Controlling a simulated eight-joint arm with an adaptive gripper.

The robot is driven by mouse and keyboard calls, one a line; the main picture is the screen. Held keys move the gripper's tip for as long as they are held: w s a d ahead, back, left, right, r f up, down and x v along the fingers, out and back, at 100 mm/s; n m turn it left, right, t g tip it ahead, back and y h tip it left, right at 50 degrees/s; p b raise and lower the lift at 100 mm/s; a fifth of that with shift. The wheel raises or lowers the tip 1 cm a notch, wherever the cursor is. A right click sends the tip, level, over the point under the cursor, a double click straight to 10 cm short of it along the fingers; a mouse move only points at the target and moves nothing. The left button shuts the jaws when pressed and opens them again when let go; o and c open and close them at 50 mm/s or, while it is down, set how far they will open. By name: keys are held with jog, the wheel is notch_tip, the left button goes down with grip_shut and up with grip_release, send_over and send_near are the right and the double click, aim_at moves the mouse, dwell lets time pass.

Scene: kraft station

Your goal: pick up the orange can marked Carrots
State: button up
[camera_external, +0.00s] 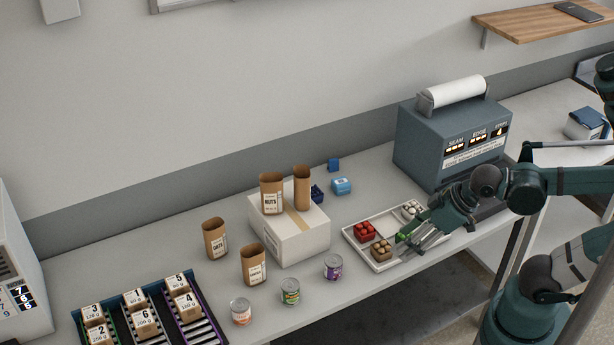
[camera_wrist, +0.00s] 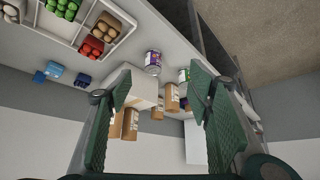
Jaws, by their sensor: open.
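The can with an orange label (camera_external: 241,312) stands upright near the table's front edge, right of the racks; its lettering is too small to read. I cannot make it out in the wrist view. A can with a green label (camera_external: 290,291) and one with a purple label (camera_external: 332,267) stand to its right. The purple can (camera_wrist: 153,62) and part of the green can (camera_wrist: 184,75) show in the wrist view. My gripper (camera_external: 418,240) is over the tray at the right, well away from the orange can. In the wrist view its fingers (camera_wrist: 160,90) are apart and empty.
A white tray (camera_external: 371,262) with small crates lies under my gripper. A white box (camera_external: 302,244) with paper bags on it, plus two bags (camera_external: 215,238) (camera_external: 254,265), stands behind the cans. Racks of numbered boxes (camera_external: 183,283) are at left. A blue-grey machine (camera_external: 430,140) stands behind.

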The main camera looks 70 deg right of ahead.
notch_tip(320, 180, up, 4)
jog(key=w+m+h+b, duration=0.2)
jog(key=w+h, duration=0.2)
jog(key=w, duration=1)
jog(key=m+t+h+b, duration=0.3)
jog(key=t+h+b, duration=0.1)
jog(key=t, duration=0.5)
send_over(248, 310)
jog(key=v, duration=0.5)
notch_tip(248, 310, down, 20)
jog(key=shift+s+f, duration=0.1)
jog(key=shift+f, duration=0.15)
jog(key=shift+b+x, duration=0.35)
jog(key=shift+x, duration=0.95)
